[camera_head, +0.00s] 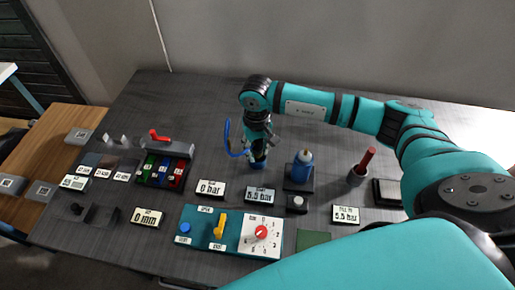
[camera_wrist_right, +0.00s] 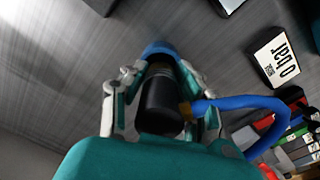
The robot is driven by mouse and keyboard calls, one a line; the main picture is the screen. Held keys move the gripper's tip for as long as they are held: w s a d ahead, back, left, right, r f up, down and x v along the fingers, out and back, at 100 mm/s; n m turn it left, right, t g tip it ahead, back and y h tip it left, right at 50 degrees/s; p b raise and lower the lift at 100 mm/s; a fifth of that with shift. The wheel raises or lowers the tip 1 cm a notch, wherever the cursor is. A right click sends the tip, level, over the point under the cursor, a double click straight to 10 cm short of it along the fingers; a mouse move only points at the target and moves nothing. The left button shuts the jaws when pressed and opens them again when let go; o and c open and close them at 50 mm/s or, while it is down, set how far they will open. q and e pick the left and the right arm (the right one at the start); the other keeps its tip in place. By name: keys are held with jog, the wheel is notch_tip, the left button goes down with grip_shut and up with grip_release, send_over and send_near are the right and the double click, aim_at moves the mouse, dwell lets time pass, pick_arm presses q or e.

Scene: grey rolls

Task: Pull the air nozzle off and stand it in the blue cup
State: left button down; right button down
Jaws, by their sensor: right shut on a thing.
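My right gripper (camera_head: 259,150) points down over the table, left of the blue bottle. In the right wrist view its fingers (camera_wrist_right: 160,85) are shut on the black air nozzle (camera_wrist_right: 160,103). A blue hose (camera_wrist_right: 240,104) joins the nozzle at a brass-coloured fitting, and it also curves left of the gripper in the head view (camera_head: 229,138). A blue round thing, seemingly the blue cup (camera_head: 258,164), shows just below the fingers; its edge is beyond the nozzle in the wrist view (camera_wrist_right: 158,48). I cannot tell whether the nozzle is inside it. My left gripper is out of view.
A blue bottle (camera_head: 301,165) on a dark stand is close right of the gripper. A red-handled tool (camera_head: 364,162) stands farther right. In front are display signs (camera_head: 210,189) and a teal control panel (camera_head: 246,243). A tray of coloured bins (camera_head: 163,171) is left. Table behind is clear.

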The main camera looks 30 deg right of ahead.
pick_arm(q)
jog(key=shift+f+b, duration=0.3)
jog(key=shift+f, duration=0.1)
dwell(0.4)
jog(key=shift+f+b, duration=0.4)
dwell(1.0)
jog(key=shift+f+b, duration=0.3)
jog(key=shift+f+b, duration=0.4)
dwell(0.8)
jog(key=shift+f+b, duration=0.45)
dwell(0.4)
